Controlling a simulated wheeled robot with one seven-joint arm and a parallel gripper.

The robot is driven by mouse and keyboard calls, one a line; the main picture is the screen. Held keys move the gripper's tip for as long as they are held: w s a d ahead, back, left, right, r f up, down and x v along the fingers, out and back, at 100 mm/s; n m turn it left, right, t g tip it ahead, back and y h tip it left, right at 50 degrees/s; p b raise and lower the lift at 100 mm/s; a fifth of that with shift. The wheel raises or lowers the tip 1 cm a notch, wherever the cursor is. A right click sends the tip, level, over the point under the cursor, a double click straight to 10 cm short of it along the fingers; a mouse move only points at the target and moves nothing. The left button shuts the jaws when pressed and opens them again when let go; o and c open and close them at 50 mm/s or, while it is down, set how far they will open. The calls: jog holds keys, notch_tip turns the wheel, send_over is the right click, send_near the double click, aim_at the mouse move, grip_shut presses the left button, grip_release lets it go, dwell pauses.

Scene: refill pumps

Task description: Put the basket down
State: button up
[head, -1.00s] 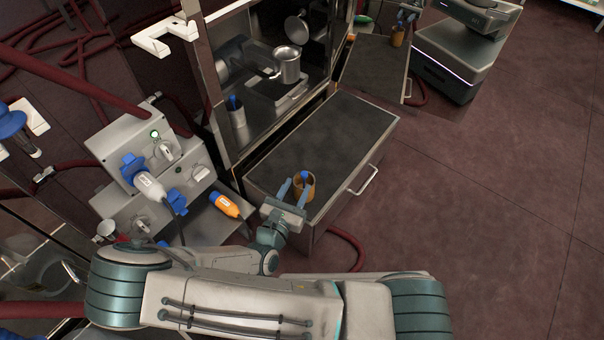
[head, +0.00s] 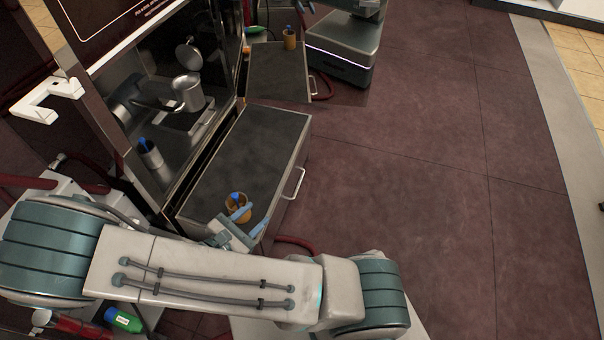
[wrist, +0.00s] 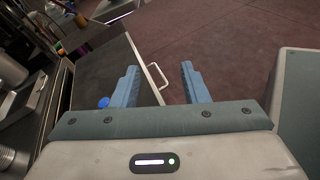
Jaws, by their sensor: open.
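A small orange-brown basket (head: 246,212) with a blue-topped item (head: 236,197) in it stands on the dark top of the pulled-out drawer (head: 262,140), near its front end. In the wrist view only a blue top (wrist: 103,102) shows, just left of the left finger; the basket's body is hidden there. My gripper (head: 250,220) is open, with its blue fingers beside and partly in front of the basket. In the wrist view nothing is between the fingers of my gripper (wrist: 160,86). I cannot tell whether a finger touches the basket.
A second drawer (head: 280,75) farther back holds a similar orange cup (head: 290,38). A metal jug (head: 188,92) and a blue-topped metal cup (head: 150,154) stand in the machine at left. A dark grey unit (head: 342,55) stands behind. The floor at right is clear.

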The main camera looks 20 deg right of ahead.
jog(key=s+d+r+m+g+y, duration=0.3)
jog(key=d+r+m+y, duration=0.2)
jog(key=r+m, duration=0.5)
jog(key=s+d+r+m+g+y, duration=0.3)
jog(key=d+r+m+y, duration=0.3)
jog(key=r+m, duration=0.4)
jog(key=shift+s+r+m+g+y, duration=0.35)
jog(key=shift+m+g+y, duration=0.4)
jog(key=shift+m, duration=0.25)
